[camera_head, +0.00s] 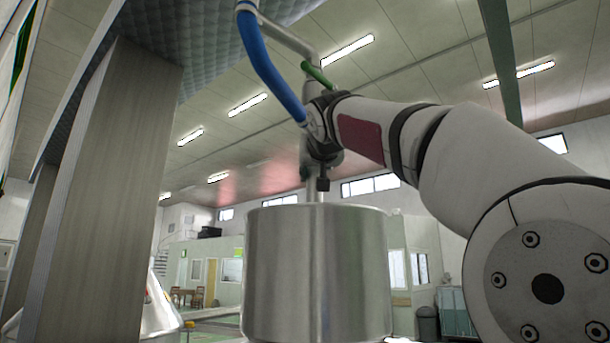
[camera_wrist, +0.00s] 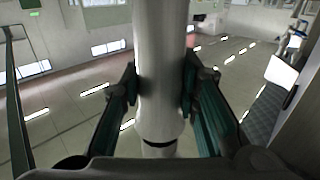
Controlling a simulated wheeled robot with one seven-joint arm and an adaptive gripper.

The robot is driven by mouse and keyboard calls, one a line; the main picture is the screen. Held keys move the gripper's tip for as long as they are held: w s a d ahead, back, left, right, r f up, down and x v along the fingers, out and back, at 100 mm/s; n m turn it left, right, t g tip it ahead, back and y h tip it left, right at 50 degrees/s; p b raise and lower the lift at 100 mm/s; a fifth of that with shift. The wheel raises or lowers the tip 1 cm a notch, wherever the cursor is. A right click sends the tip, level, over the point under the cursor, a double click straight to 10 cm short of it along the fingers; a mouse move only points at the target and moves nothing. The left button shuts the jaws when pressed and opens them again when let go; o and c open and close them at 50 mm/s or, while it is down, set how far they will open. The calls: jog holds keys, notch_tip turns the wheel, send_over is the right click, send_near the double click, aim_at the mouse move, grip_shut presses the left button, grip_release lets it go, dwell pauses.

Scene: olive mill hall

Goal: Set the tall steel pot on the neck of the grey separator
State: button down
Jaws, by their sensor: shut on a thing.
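The tall steel pot (camera_head: 316,275) is a wide, shiny cylinder, upright at the lower middle of the head view. A thin upright steel tube shows above its rim. My gripper (camera_head: 317,80) is above the pot, its green finger against a steel tube. In the wrist view my gripper (camera_wrist: 160,90) is shut on a pale round tube (camera_wrist: 159,60), one finger on each side. I cannot tell for certain how this tube joins the pot. The pot's inside and what lies under it are hidden. I cannot make out the separator's neck for certain.
A broad grey upright (camera_head: 105,210) fills the left, close to me, under a dark quilted surface (camera_head: 210,40). A conical metal thing (camera_head: 158,315) stands at lower left, partly hidden. A blue curved tube (camera_head: 265,65) hangs beside my gripper. A grey bin (camera_head: 427,323) stands far back right.

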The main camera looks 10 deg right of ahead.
jog(key=shift+s+f, duration=0.15)
jog(key=shift+f, duration=1.45)
jog(key=c, duration=1.2)
grip_release()
jog(key=shift+f, duration=0.2)
jog(key=s+b, duration=0.1)
jog(key=s, duration=0.3)
jog(key=s+a+b, duration=0.1)
jog(key=s, duration=0.2)
jog(key=s+a+b, duration=0.1)
jog(key=s, duration=0.3)
jog(key=shift+s, duration=0.3)
jog(key=shift+s+r, duration=0.1)
jog(key=shift+r, duration=0.05)
